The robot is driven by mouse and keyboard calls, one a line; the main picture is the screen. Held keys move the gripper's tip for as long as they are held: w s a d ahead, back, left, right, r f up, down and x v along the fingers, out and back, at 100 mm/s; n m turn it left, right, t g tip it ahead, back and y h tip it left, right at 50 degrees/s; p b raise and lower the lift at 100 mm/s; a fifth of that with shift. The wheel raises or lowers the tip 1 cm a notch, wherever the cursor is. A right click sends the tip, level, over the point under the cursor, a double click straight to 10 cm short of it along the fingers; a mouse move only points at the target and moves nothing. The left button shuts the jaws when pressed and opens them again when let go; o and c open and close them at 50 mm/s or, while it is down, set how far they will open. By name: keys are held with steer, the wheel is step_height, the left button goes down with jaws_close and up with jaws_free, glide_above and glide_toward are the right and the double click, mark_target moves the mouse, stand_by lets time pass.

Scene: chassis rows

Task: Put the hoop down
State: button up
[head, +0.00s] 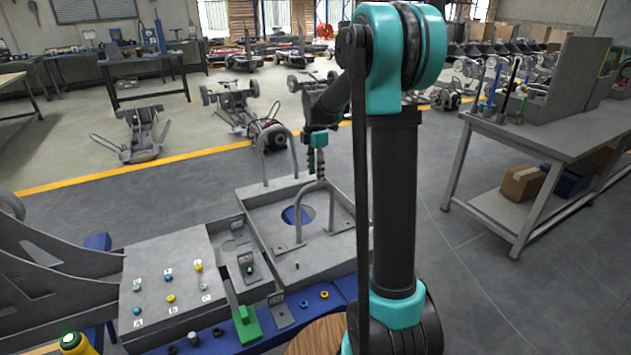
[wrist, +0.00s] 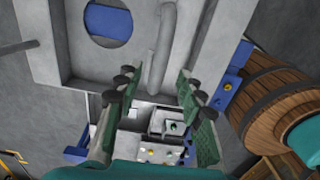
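A grey metal hoop (head: 299,213) stands up from a grey tray-like panel (head: 262,232), with its top just under my gripper. A second, similar hoop (head: 266,158) stands at the panel's far edge. My gripper (head: 318,178) points down over the nearer hoop. In the wrist view my gripper (wrist: 157,83) has its two green-padded fingers spread apart. A grey bar (wrist: 163,45) shows between them, with a visible gap on each side. I cannot tell how far the bar is from the fingertips.
A control box (head: 170,279) with coloured knobs and a green lever (head: 245,325) stand in front and to the left. A wooden barrel (wrist: 277,95) is at the right in the wrist view. A workbench (head: 535,135) stands at the right.

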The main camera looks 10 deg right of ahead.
step_height(320, 180, up, 7)
steer(key=s+d+f+m+t, duration=0.1)
steer(key=s+f+m, duration=0.4)
steer(key=s, duration=0.5)
steer(key=s+d+f+m+t, duration=0.1)
steer(key=s+f+m, duration=0.5)
steer(key=s+m, duration=0.3)
steer(key=s+d+f+m+t, duration=0.1)
steer(key=s+f+m+t, duration=0.1)
steer(key=s+f+m, duration=0.4)
steer(key=s+m, duration=0.1)
steer(key=s, duration=0.4)
steer(key=shift+d+m, duration=0.15)
steer(key=shift+m, duration=0.15)
steer(key=shift+c, duration=0.6)
